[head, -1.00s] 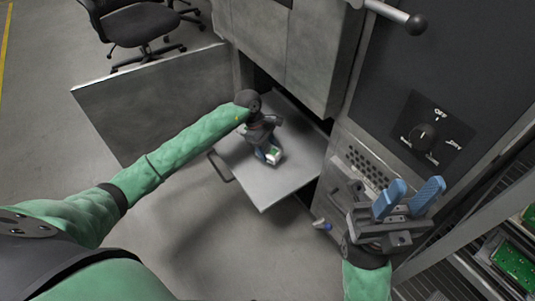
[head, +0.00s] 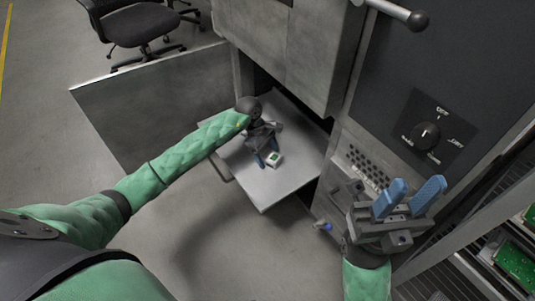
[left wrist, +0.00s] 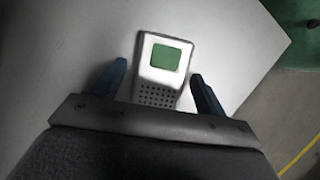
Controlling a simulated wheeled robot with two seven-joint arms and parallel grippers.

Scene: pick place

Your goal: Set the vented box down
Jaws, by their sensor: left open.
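The vented box (head: 275,160) is small and white with a green panel. It rests on the grey pull-out shelf (head: 262,196). In the left wrist view the box (left wrist: 147,75) shows its green panel and a grid of dark vent holes. My left gripper (head: 266,159) is open just beside the box. In the left wrist view its blue fingers (left wrist: 158,84) stand on either side of the box's near end, with gaps on both sides. My right gripper (head: 411,197) is raised at the right with its two blue fingers apart, and it is empty.
A grey open door panel (head: 150,105) stands left of the shelf. The cabinet front with a dial (head: 425,136) rises on the right. Bare shelf surrounds the box. An office chair (head: 140,25) is at the back left. Green circuit boards (head: 515,268) sit in a rack at lower right.

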